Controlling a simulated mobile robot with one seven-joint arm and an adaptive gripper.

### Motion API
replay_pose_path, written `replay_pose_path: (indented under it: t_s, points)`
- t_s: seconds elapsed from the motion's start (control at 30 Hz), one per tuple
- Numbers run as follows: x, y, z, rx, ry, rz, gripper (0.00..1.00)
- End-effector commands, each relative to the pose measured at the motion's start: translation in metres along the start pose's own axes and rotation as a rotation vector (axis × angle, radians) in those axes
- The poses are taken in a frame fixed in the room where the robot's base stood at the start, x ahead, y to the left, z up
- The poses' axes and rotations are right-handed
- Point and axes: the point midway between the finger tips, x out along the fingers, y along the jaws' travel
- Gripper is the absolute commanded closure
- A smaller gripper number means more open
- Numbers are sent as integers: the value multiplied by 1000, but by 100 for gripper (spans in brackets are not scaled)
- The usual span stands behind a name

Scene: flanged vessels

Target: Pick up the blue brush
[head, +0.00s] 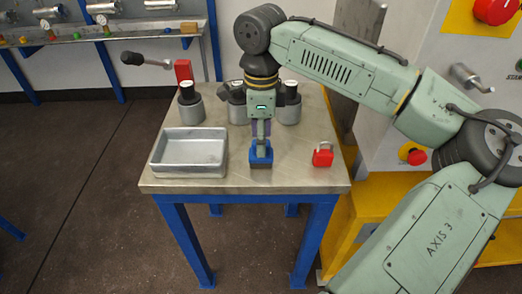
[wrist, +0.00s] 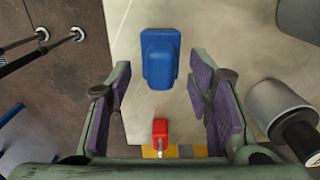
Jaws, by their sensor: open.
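The blue brush (head: 261,153) is on the metal-topped table (head: 205,185), near its front edge. In the wrist view the brush (wrist: 160,58) shows as a blue block with a raised, narrower part; I cannot make out bristles. My gripper (head: 262,138) points down directly over the brush in the head view and hides part of its top. In the wrist view my gripper (wrist: 160,78) is open, with purple-padded fingers on either side of the brush's line and clear gaps to it. Nothing is held.
A red padlock (head: 323,155) is right of the brush; it also shows in the wrist view (wrist: 160,131). A grey tray (head: 153,165) is to the left. Flanged grey vessels (head: 190,106) line the table's back. A yellow-based machine (head: 375,200) stands close on the right.

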Motion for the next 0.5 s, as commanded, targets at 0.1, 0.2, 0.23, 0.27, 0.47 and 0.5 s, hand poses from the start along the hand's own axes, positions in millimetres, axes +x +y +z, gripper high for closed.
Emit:
replay_pose_path:
  t_s: [0.1, 0.2, 0.23, 0.27, 0.47, 0.5]
  points:
    - [13, 0, 0, 0, -1, 0, 53]
    - [18, 0, 0, -1, 0, -1, 53]
    - [18, 0, 0, -1, 0, -1, 53]
    - [19, 0, 0, -1, -1, -2, 53]
    - [18, 0, 0, -1, -1, -2, 58]
    - [18, 0, 0, -1, -1, -1, 61]
